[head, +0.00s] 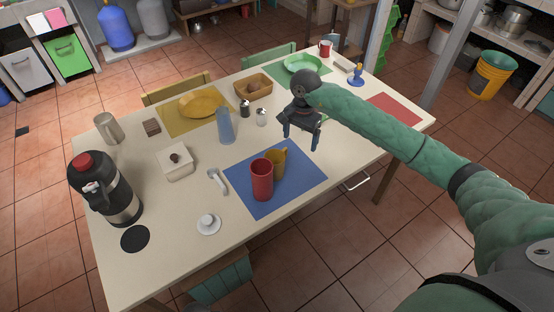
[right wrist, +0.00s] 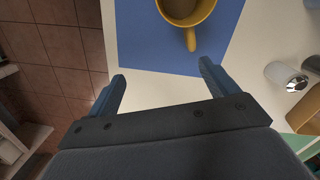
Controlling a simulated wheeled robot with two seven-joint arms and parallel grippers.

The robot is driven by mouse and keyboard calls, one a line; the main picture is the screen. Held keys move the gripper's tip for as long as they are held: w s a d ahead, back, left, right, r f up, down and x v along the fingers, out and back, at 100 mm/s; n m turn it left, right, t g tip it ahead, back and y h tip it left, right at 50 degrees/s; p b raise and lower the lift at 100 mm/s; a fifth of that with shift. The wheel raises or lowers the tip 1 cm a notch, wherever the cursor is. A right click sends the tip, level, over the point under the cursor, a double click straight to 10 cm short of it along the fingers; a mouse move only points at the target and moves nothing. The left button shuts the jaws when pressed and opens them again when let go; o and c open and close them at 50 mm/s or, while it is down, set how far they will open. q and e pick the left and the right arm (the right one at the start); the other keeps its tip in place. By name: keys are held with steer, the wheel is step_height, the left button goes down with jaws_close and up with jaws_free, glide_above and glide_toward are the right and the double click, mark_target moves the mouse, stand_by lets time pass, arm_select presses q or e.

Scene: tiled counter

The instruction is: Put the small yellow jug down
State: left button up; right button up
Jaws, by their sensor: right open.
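The small yellow jug (head: 279,160) stands upright on the blue placemat (head: 303,186), just behind and right of a red cup (head: 262,180) that hides part of it. In the right wrist view the jug (right wrist: 188,10) is at the top edge, its handle pointing toward my gripper. My right gripper (head: 301,138) is above the table near the mat's far edge. It is open and empty; its two blue fingers show apart in the right wrist view (right wrist: 162,85), with the jug beyond them and not between them. My left gripper is not in view.
A blue tumbler (head: 225,126), a salt shaker (head: 262,118) and a dark-bodied shaker (head: 245,108) stand left of my gripper. A wooden basket (head: 253,87) is behind. A white utensil (head: 218,181) lies left of the mat. A large flask (head: 107,188) stands at the left.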

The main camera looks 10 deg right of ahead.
steer(key=a+r+m+y, duration=0.1)
steer(key=m+y, duration=0.1)
steer(key=m+y+p, duration=0.2)
steer(key=m, duration=0.1)
glide_above(279, 152)
steer(key=s+d, duration=0.1)
steer(key=shift+s+d+f, duration=0.1)
steer(key=shift+d+f, duration=0.05)
steer(key=shift+f, duration=0.1)
arm_select(q)
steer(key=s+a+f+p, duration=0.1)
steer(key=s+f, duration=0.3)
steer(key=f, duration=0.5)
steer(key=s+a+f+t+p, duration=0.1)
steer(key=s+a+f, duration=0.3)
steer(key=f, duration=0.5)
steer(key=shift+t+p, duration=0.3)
steer(key=shift+p, duration=0.4)
arm_select(e)
steer(key=shift+x, duration=2.55)
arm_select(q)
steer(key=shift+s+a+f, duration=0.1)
arm_select(e)
steer(key=shift+s+d, duration=0.1)
steer(key=shift+s, duration=0.1)
steer(key=c, duration=1.5)
steer(key=shift+o, duration=0.2)
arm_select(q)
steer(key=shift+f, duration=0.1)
